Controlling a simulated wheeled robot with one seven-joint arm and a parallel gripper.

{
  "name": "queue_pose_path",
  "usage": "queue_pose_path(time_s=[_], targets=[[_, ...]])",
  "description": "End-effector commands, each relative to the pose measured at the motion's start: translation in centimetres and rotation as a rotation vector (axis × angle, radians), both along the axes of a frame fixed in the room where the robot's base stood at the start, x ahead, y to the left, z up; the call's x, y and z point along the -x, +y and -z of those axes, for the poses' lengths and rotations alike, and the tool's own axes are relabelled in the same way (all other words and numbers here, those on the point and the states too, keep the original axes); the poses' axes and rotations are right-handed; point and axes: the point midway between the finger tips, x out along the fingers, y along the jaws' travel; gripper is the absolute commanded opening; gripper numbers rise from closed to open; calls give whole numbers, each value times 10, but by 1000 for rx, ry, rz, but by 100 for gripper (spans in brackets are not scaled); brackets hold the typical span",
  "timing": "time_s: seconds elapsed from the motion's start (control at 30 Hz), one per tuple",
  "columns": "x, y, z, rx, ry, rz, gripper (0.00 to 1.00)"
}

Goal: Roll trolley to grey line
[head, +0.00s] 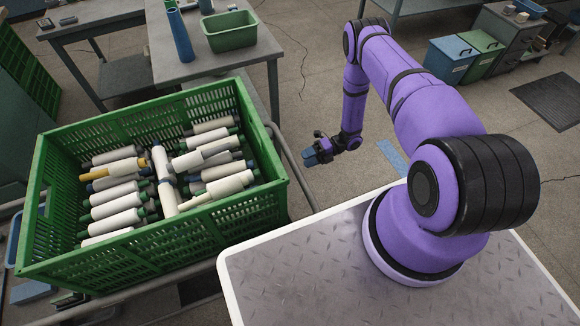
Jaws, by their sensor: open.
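The trolley's grey tubular frame (297,172) shows along the right and near sides of a large green crate (258,207). The crate rides on it and hides most of it. My gripper (308,158) hangs at the end of my purple arm, just right of the trolley's right rail. It looks open and empty, with a visible gap to the rail. Its blue-grey fingertips point left. No grey line can be made out on the floor.
A blue strip (392,155) marks the floor right of my gripper. Bins (449,61) and a dark mat (553,100) are farther right.

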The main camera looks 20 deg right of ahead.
Motion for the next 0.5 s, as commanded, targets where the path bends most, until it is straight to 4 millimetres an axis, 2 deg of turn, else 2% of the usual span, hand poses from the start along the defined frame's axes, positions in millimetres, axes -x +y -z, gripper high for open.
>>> queue_pose_path(time_s=[0.03,0.2,0.33,0.5], targets=[[0,11,2,-1,1,-4,55],[0,40,7,-1,-1,-4,55],[0,58,11,-1,-1,-3,55],[0,71,14,0,-2,-2,55]])
